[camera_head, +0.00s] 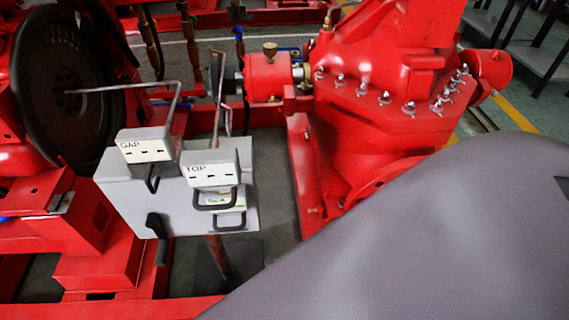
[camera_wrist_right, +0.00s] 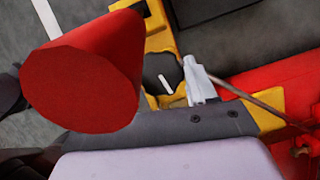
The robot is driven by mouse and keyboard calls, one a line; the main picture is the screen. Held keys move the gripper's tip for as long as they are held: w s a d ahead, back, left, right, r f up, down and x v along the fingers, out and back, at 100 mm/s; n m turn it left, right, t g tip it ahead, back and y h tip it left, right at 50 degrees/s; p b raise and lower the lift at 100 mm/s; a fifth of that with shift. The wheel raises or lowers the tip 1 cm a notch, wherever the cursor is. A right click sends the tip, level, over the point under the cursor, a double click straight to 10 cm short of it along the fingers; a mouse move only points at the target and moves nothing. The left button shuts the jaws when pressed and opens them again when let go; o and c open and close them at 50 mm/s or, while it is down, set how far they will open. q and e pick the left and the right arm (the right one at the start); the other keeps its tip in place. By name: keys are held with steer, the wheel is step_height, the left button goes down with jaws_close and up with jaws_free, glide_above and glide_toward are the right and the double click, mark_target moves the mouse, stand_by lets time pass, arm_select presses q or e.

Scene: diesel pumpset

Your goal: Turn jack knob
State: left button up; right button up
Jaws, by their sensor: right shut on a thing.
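In the right wrist view, a dark round knob (camera_wrist_right: 158,70) with a white mark sits among yellow parts (camera_wrist_right: 157,40); I take it for the jack knob. My right gripper (camera_wrist_right: 180,88) is at the knob and shut on it. A light grey piece touches or overlaps the knob's right side. The finger contact is partly hidden. In the head view, my grey right arm fills the lower right, and its gripper and the knob are out of sight there. My left gripper is not in view.
A large red cylinder (camera_wrist_right: 82,75) stands close at the left of the wrist view, and a red beam (camera_wrist_right: 285,72) lies at the right. The head view shows the red pump (camera_head: 385,110), a dark flywheel (camera_head: 65,85) and grey gauge boxes (camera_head: 185,190).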

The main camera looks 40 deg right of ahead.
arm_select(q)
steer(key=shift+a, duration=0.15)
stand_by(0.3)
arm_select(e)
steer(key=o, duration=1)
steer(key=shift+o, duration=0.2)
steer(key=shift+s+d+r+p, duration=0.1)
steer(key=shift+s+r+p, duration=0.05)
steer(key=shift+r+p, duration=0.4)
arm_select(q)
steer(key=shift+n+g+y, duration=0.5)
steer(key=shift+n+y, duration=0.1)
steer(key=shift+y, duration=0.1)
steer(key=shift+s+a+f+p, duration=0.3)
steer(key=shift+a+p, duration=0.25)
steer(key=shift+p, duration=0.15)
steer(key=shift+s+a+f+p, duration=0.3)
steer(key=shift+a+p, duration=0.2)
steer(key=shift+p, duration=0.15)
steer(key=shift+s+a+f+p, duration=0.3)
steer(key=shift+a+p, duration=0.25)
steer(key=shift+p, duration=0.15)
arm_select(e)
steer(key=v, duration=0.6)
